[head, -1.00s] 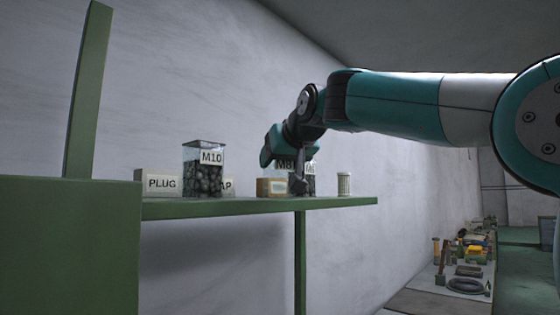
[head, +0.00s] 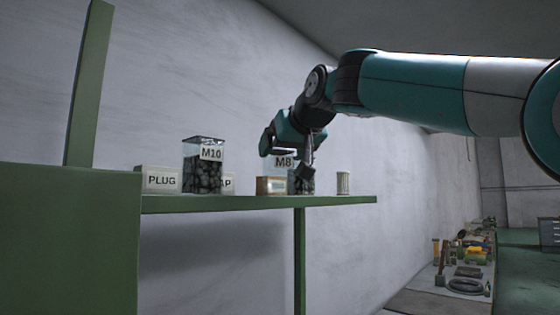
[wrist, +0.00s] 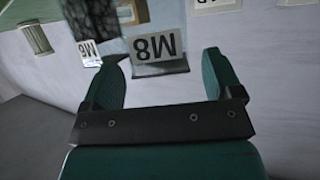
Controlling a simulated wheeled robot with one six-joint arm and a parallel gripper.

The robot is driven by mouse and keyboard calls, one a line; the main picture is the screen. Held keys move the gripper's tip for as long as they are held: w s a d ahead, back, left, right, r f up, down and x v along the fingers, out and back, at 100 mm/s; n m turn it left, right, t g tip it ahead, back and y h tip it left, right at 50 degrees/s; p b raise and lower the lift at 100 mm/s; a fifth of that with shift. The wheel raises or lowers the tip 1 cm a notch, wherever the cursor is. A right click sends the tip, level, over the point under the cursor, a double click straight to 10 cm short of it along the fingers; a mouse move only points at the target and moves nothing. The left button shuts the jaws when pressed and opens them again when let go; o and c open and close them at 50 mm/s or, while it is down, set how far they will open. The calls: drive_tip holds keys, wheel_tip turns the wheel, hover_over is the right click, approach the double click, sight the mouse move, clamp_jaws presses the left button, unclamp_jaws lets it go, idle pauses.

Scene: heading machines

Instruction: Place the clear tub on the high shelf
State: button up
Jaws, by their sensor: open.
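A tub with a white M8 label (head: 284,162) stands on the green high shelf (head: 225,204), partly hidden by my gripper and a small tan box. In the wrist view the M8 label (wrist: 155,46) shows upside down between my fingers, on a pale, see-through-looking tub. My gripper (head: 286,158) is open, just above and in front of the tub. Its two green fingers (wrist: 158,62) are spread apart in the wrist view, with the label between them. I cannot tell whether a finger touches the tub.
A clear M10 tub of dark pieces (head: 203,178) and a PLUG box (head: 160,180) stand left on the shelf. A tan box (head: 271,186) is in front. An M6 tub (wrist: 90,52) of dark pieces is beside the M8 tub. A small pale cylinder (head: 343,183) stands near the right end.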

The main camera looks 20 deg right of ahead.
drive_tip(key=b+v, duration=0.1)
drive_tip(key=v, duration=0.8)
drive_tip(key=shift+b, duration=0.35)
drive_tip(key=shift+d, duration=0.1)
